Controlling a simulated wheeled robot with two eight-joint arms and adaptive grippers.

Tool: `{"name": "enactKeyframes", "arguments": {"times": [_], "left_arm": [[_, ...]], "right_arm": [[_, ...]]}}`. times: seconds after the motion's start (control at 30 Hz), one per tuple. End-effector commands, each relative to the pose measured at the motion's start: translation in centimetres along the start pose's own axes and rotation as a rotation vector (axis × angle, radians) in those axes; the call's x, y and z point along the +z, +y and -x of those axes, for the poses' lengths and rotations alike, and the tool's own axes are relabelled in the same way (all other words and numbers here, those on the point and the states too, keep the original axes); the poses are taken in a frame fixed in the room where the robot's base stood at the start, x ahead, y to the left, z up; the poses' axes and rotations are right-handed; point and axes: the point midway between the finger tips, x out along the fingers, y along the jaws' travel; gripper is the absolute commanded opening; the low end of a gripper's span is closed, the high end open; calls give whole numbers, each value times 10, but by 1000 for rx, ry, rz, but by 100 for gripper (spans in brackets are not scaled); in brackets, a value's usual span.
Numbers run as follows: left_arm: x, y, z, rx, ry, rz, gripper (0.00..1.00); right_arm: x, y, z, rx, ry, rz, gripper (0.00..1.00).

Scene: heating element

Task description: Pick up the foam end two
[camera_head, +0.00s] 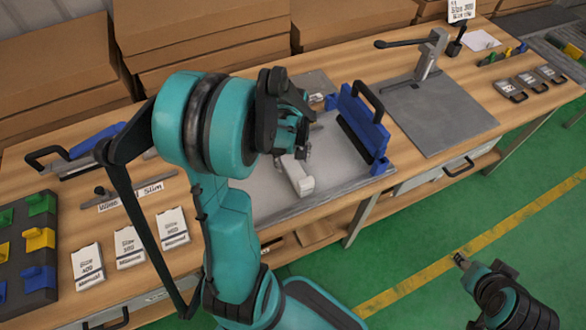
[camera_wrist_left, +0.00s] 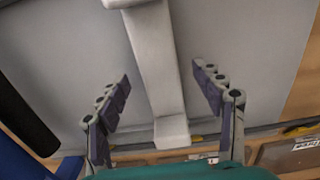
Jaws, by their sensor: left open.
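A long white piece, which looks like the foam end (camera_head: 297,175), lies on a grey metal plate (camera_head: 335,172) in the middle of the bench. My left gripper (camera_head: 290,145) is over its far part and hides some of it. In the left wrist view the white piece (camera_wrist_left: 157,65) runs between the two spread fingers of my left gripper (camera_wrist_left: 163,88), with a gap on each side. The left gripper is open and holds nothing. My right gripper (camera_head: 461,262) is at the lower right, away from the bench, and its jaws are too small to read.
A blue fixture (camera_head: 362,125) with a black handle stands at the plate's right edge. A lever tool on a dark plate (camera_head: 435,110) is further right. White labelled boxes (camera_head: 130,247) lie at the left. Stacked cardboard boxes (camera_head: 200,40) line the back.

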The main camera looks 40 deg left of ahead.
Motion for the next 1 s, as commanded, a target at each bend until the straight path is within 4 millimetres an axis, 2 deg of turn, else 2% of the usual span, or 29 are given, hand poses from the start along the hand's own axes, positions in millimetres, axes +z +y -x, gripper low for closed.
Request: {"name": "enactKeyframes", "arguments": {"times": [0.03,0.13,0.4,0.6,1.0], "left_arm": [[2,2,-13,0,0,-2,67],[1,2,-27,0,0,-1,67],[2,1,-29,0,0,-2,67],[2,1,-29,0,0,-2,14],[2,1,-25,0,0,-2,14]], "right_arm": [[6,0,-8,0,0,0,40],[9,0,-13,0,0,0,40],[8,0,-12,0,0,0,40],[8,0,-12,0,0,0,40],[7,0,-10,0,0,0,40]]}}
